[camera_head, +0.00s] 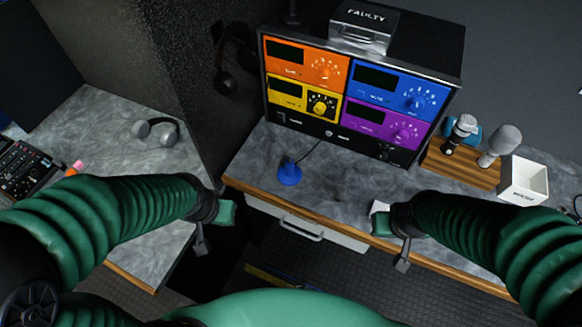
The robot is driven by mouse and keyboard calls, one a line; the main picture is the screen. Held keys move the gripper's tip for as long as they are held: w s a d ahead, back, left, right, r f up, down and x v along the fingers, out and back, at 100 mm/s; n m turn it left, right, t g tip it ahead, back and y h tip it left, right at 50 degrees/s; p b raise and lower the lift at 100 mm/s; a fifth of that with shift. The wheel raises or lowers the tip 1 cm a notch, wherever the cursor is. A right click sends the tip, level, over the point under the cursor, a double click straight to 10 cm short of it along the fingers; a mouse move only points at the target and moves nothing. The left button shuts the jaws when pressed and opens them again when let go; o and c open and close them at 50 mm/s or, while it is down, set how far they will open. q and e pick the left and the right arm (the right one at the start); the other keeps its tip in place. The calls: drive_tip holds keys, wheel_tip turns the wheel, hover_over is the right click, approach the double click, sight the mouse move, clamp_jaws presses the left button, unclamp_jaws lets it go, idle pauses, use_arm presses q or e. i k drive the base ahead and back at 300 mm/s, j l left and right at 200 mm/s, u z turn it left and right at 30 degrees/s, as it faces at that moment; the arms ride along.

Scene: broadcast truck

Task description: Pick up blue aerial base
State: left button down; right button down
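The blue aerial base (288,173) stands upright on the grey desk top (325,185), in front of the rack, with a thin dark aerial slanting up from it to the right. My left gripper (207,232) is left of the base, past the desk's left front corner, apart from it. My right gripper (397,245) is right of the base at the desk's front edge, apart from it. A small white piece (379,207) shows beside the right gripper; I cannot tell what it is. The fingers of both grippers are too small and dark to read.
A rack (262,82) with orange, yellow, blue and purple panels stands behind the base, a "FAULTY" box (362,27) on top. Microphones on a wooden stand (458,168) and a white tray (527,182) are at right. Headphones (157,132) lie on the left desk. A drawer handle (301,231) juts below.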

sight(290, 175)
drive_tip(key=k+j+z, duration=0.1)
drive_tip(key=z, duration=0.25)
drive_tip(key=k+j+z, duration=0.1)
drive_tip(key=z, duration=0.3)
drive_tip(key=k+z, duration=0.2)
drive_tip(key=z, duration=0.15)
